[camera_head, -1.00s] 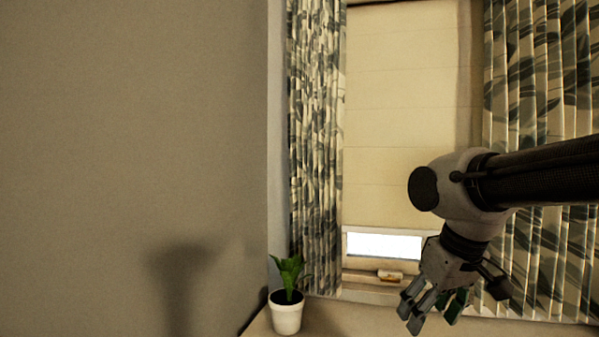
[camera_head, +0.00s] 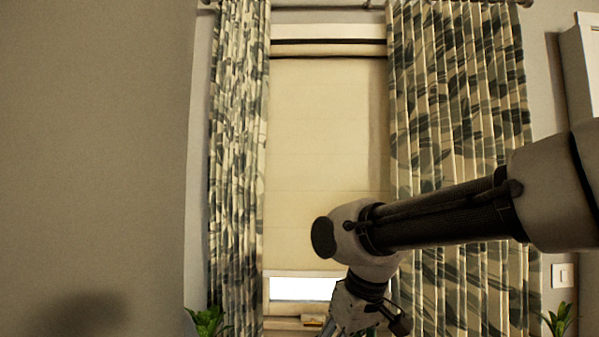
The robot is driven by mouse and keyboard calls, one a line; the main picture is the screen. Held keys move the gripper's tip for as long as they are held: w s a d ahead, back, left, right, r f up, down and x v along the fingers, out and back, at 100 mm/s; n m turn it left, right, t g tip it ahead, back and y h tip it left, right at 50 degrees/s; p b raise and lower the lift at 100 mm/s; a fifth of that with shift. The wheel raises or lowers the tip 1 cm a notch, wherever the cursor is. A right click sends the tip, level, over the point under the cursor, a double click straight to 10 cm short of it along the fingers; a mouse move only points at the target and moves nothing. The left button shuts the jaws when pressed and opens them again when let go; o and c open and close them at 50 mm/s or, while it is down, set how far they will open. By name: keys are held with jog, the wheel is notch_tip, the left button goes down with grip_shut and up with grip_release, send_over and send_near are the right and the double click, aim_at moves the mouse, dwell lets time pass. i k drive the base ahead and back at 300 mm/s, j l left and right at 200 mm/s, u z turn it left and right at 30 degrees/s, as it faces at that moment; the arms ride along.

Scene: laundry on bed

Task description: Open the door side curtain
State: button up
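Two patterned curtains in cream and grey-green leaf print hang in front of a window. The left curtain (camera_head: 237,150) is narrow and bunched. The right curtain (camera_head: 460,110) is wider and spread in folds. Which of them is on the door side, I cannot tell. Between them a cream blind (camera_head: 325,150) covers most of the window, with a bright strip of glass (camera_head: 302,288) below it. My gripper (camera_head: 345,325) hangs low in front of the window, by the right curtain's inner edge. Its fingertips are cut off by the bottom edge, so its opening is hidden.
A curtain rod (camera_head: 320,6) runs along the top. A green plant (camera_head: 207,322) stands at the lower left, another (camera_head: 559,320) at the lower right. A wall switch (camera_head: 563,275) and a white cabinet edge (camera_head: 580,75) are at the right. The left wall is bare.

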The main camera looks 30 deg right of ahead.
aim_at(402, 282)
jog(key=i+l+z, duration=0.2)
jog(key=z, duration=0.2)
jog(key=i+l+z, duration=0.2)
jog(key=z, duration=0.15)
jog(key=i+j+z, duration=0.15)
jog(key=z, duration=0.25)
jog(key=j, duration=0.6)
